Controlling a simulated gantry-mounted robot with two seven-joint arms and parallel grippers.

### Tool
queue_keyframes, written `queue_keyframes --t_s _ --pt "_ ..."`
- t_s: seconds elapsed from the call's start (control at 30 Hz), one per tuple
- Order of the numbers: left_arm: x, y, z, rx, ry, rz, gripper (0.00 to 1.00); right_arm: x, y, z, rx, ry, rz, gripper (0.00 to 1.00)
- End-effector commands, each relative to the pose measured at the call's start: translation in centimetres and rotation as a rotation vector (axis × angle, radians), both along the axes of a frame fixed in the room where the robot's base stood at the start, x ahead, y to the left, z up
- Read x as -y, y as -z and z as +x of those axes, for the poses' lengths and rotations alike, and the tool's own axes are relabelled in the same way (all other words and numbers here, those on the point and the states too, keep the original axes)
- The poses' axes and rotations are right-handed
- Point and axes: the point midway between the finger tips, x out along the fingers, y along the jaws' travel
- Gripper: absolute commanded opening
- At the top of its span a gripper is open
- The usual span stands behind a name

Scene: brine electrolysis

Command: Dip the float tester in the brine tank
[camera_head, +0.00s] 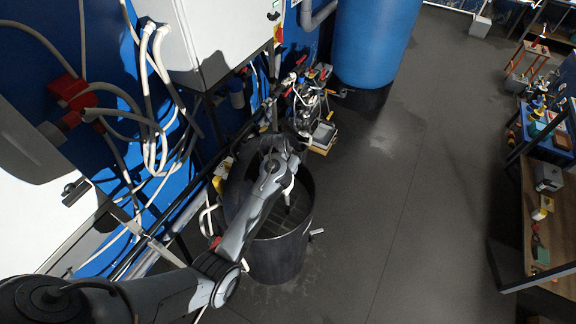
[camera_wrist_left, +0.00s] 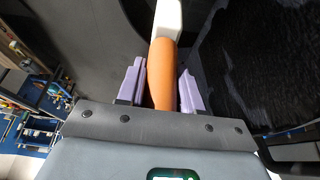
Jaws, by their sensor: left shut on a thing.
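The brine tank, seemingly the round black open tub (camera_head: 277,258), stands on the floor at the centre of the head view, with my left arm over its opening. My left gripper (camera_wrist_left: 161,75) is shut on the float tester (camera_wrist_left: 163,72), whose orange handle sits between the purple fingers. A white part of the tester extends beyond the handle to the top of the wrist view. In the head view the wrist largely hides the gripper, and a small pale piece shows inside the tub opening. I cannot tell whether the tester touches liquid. My right gripper is not in view.
A white cabinet (camera_head: 205,40) with hanging hoses is on the blue wall behind the tub. A large blue tank (camera_head: 375,45) stands beyond. Several small items clutter the floor behind the tub. A workbench (camera_head: 548,225) is at right. The floor between is clear.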

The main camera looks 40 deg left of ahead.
Motion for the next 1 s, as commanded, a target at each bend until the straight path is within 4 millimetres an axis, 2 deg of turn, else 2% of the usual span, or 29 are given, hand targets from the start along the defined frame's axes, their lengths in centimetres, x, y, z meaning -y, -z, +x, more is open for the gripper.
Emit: queue_keyframes --t_s 1.0 --pt "0.0 6.2 0.0 0.0 0.0 0.0 0.0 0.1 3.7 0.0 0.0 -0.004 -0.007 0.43"
